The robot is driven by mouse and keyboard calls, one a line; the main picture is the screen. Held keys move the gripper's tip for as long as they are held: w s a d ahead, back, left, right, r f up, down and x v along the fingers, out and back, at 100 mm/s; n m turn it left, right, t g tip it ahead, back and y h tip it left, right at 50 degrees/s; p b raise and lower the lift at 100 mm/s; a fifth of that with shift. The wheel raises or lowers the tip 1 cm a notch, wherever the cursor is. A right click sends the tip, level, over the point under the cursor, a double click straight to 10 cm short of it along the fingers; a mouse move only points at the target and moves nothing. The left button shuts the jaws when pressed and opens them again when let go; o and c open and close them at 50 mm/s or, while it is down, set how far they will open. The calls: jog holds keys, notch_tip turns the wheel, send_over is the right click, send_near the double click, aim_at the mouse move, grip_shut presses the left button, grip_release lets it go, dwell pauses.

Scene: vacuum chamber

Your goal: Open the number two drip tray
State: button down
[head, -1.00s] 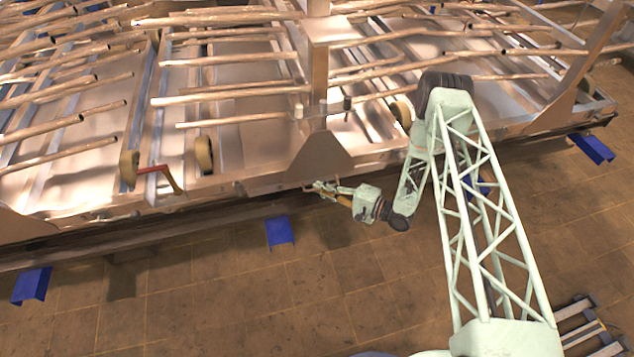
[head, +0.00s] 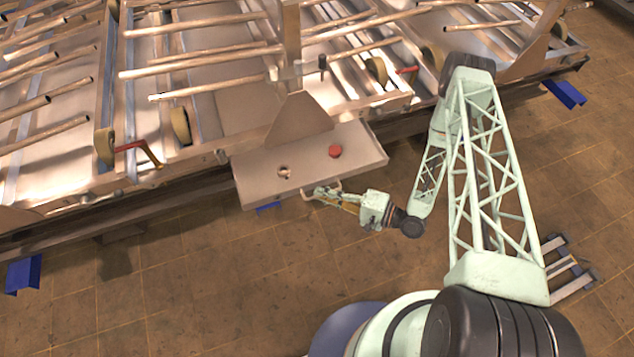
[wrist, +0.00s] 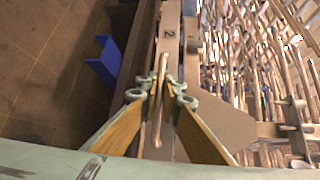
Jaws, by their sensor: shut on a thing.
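The drip tray (head: 252,173) stands well out from the front of the copper-coloured frame in the head view. A red round thing (head: 335,151) and a small round fitting lie on its top. A bar handle (head: 336,186) sits at its front edge. My gripper (head: 322,192) is shut on this handle. In the wrist view, my gripper (wrist: 164,90) has its two fingers on either side of the handle (wrist: 157,125). A mark like a 2 shows on the metal face (wrist: 170,48) beyond it. The fingertips partly hide the handle.
The rack of copper-coloured tubes (head: 200,55) fills the area behind the tray. A red lever (head: 140,150) is on the frame to the left. Blue feet (head: 565,93) stand on the tiled floor (head: 200,290). The floor in front of the tray is clear apart from my arm.

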jog(key=s+d, duration=0.2)
jog(key=s, duration=0.6)
jog(key=shift+d, duration=0.25)
jog(key=c, duration=3.1)
grip_release()
jog(key=shift+c, duration=0.2)
jog(key=shift+s+d, duration=0.1)
jog(key=shift+d, duration=0.15)
jog(key=v, duration=1.1)
jog(key=shift+d, duration=0.2)
jog(key=shift+s, duration=0.15)
